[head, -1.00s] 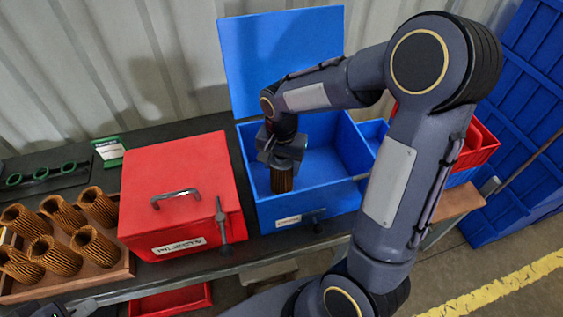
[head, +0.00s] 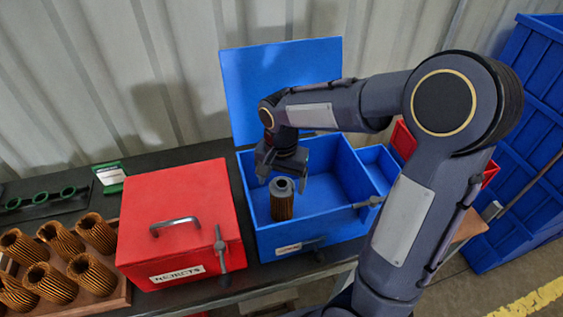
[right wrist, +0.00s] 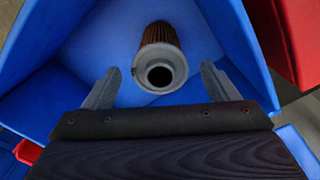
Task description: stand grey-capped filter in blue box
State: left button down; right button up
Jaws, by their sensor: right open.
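The grey-capped filter (head: 282,200) stands upright inside the open blue box (head: 330,222), in its left part near the front wall. Its grey cap with a dark central hole faces up, and its pleated sides are brown. It also shows in the right wrist view (right wrist: 160,67). My right gripper (head: 283,180) is open just above the filter. In the right wrist view its two fingers (right wrist: 158,88) are spread on either side of the cap, with gaps. My left gripper is not in view.
The blue box's lid (head: 283,92) stands open at the back. A closed red box (head: 180,225) marked REJECTS, with a handle and latch, stands to the left. A wooden tray (head: 115,300) holds several brown filters. A green-ringed rack (head: 42,202) lies at the back left.

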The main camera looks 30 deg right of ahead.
notch_tip(320, 180, up, 7)
jog(key=shift+r, duration=0.15)
jog(key=shift+s+r, duration=0.25)
jog(key=shift+s, duration=0.05)
jog(key=s+a+n+t+y, duration=0.2)
jog(key=s+n, duration=0.2)
jog(key=s, duration=0.4)
jog(key=s+a+f+n+t+y, duration=0.1)
jog(key=s+a+n+t, duration=0.1)
jog(key=s, duration=0.6)
jog(key=shift+s+n+t+y, duration=0.2)
jog(key=shift+n+t+y, duration=0.2)
jog(key=shift+n+t, duration=0.45)
